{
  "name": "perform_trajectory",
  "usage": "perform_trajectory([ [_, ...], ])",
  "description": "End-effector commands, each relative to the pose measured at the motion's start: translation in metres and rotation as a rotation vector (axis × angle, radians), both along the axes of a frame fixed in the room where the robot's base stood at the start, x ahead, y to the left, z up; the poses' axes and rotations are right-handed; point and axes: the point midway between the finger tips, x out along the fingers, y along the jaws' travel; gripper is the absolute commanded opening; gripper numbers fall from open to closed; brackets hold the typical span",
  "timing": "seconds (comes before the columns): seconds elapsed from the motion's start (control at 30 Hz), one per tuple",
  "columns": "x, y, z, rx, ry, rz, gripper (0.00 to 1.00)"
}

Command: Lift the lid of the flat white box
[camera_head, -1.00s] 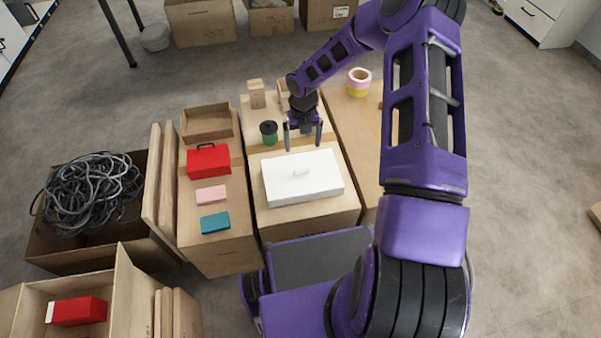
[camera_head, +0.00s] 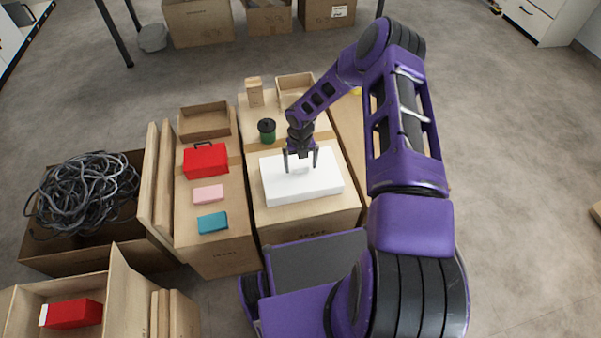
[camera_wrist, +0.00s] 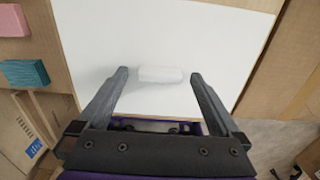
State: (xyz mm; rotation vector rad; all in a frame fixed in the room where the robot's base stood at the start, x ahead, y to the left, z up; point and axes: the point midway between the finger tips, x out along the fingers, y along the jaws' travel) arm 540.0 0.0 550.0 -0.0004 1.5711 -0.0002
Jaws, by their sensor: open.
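The flat white box (camera_head: 325,185) sits closed on a carton in the head view. Its white lid (camera_wrist: 160,30) fills much of the wrist view, with a small white handle (camera_wrist: 161,75) in its middle. My gripper (camera_head: 301,164) is over the lid, fingers pointing down. In the wrist view my open gripper (camera_wrist: 159,75) has one finger on each side of the handle, with a gap on both sides. I cannot tell how far the fingertips are above the lid.
A green jar with a dark lid (camera_head: 267,130) stands behind the box. To the left are a red toolbox (camera_head: 206,160), a pink block (camera_head: 208,194) and a teal block (camera_head: 212,222). An open carton (camera_head: 75,245) holds coiled cable.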

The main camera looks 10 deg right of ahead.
Motion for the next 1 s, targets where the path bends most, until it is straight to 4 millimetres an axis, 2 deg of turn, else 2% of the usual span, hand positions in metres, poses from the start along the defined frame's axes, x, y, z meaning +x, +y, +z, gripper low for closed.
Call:
perform_trajectory([
  [0.17,0.0,0.0,0.0,0.0,0.0,0.0,1.0],
  [0.67,0.0,0.0,0.001,0.0,0.0,0.0,0.1],
  [0.7,0.0,0.0,0.001,0.0,-0.001,0.0,0.07],
  [0.9,0.001,0.0,0.002,0.0,-0.001,0.0,0.07],
  [1.0,0.001,0.0,0.011,0.0,-0.002,0.0,0.07],
])
